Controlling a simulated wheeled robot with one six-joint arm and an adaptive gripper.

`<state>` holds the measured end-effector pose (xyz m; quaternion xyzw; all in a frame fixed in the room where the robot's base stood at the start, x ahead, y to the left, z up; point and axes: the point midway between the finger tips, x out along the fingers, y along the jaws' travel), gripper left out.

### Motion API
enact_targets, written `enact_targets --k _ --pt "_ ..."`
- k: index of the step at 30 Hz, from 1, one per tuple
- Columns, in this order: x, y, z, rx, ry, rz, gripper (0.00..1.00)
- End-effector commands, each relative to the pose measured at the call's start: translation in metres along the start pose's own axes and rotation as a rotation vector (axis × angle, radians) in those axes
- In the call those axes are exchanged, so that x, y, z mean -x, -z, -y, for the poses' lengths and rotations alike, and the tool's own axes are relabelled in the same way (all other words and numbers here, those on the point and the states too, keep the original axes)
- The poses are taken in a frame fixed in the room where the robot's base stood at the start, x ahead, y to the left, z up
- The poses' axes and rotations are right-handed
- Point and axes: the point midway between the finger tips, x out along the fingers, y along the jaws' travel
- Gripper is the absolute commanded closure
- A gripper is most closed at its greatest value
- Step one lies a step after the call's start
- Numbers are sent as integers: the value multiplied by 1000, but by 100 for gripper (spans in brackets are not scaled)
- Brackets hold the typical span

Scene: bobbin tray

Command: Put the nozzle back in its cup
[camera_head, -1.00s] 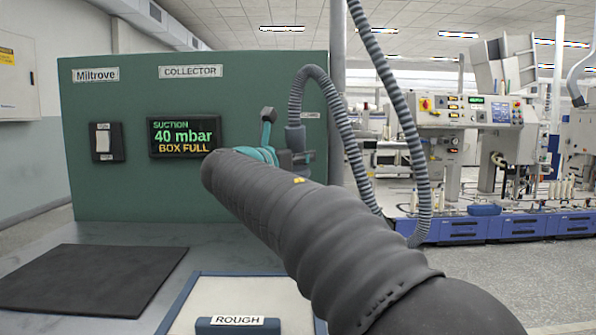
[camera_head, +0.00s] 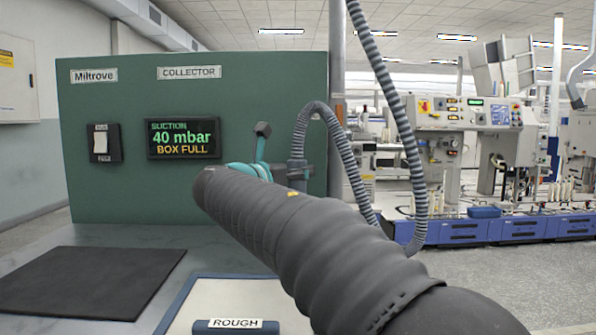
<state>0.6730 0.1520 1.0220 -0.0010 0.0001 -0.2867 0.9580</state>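The ribbed grey-blue hose (camera_head: 333,120) loops over and drops to a dark cuff (camera_head: 297,170) beside my gripper (camera_head: 284,168). The nozzle is at this hose end, but its body is mostly hidden behind my dark sleeved arm. Only teal and dark parts of my gripper show past the arm, in front of the green panel. The hose end stays with my gripper in the air, so it appears shut on the nozzle; the contact itself is hidden. I cannot make out the cup.
The green collector panel (camera_head: 240,100) stands behind, with a display (camera_head: 183,137) reading "40 mbar, BOX FULL" and a switch (camera_head: 101,142). A black mat (camera_head: 85,280) lies at left. A blue-rimmed tray labelled ROUGH (camera_head: 178,302) is in front, partly covered by my arm.

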Motion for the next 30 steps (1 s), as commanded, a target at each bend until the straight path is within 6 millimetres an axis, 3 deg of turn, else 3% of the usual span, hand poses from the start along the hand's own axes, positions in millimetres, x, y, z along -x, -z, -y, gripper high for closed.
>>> enact_targets --k 9,15,21,30 --pt "63 -1 0 -1 -4 1 33" --pt "92 -1 0 -1 -1 1 33" --pt "104 -1 1 -1 0 2 33" --pt "104 -1 1 -2 1 2 33"
